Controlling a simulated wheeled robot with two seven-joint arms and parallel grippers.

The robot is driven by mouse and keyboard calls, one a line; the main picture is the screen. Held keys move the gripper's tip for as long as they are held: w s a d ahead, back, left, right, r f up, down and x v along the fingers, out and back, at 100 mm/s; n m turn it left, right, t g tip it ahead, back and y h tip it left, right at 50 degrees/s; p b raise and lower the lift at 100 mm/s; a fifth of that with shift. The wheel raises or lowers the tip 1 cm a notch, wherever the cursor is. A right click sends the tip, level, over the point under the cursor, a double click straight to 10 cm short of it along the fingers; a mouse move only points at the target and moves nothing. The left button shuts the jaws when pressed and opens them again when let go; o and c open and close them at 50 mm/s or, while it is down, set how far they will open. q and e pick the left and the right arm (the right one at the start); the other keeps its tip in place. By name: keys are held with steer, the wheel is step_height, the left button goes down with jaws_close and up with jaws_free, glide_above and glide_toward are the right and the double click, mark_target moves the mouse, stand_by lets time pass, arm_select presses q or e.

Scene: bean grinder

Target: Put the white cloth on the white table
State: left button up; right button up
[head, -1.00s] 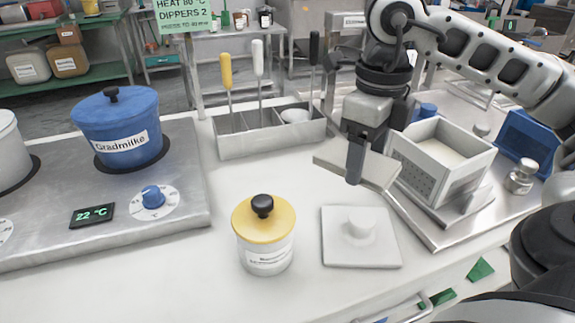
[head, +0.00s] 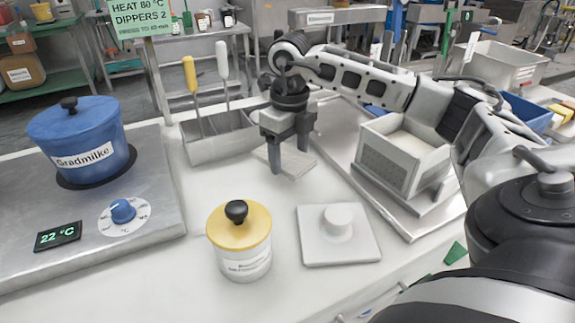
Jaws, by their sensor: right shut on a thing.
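The white cloth (head: 292,161) is a flat, pale square under my right gripper (head: 288,162), in the middle of the head view. My right gripper is shut on the cloth, with its fingers pointing down. The cloth is over the white table (head: 190,215), in front of the grey dipper bin and left of the steel tray. I cannot tell whether its underside touches the table. The gripper hides part of the cloth. My left gripper is not in view.
A yellow-lidded jar (head: 240,245) and a white square lid with a knob (head: 340,238) stand in front. A grey dipper bin (head: 215,148) is behind. A blue pot (head: 80,140) is on the left hotplate; a white box (head: 403,155) is on the steel tray (head: 400,221).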

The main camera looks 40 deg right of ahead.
mark_target(287, 157)
steer(key=shift+w+d+f, duration=0.1)
steer(key=shift+w+f, duration=0.1)
steer(key=shift+f, duration=0.8)
steer(key=shift+w+f, duration=0.15)
steer(key=shift+f, duration=0.85)
steer(key=shift+f, duration=0.15)
steer(key=o, duration=1)
steer(key=shift+c, duration=0.2)
step_height(287, 157, up, 12)
steer(key=shift+r+p, duration=0.2)
steer(key=shift+p, duration=0.35)
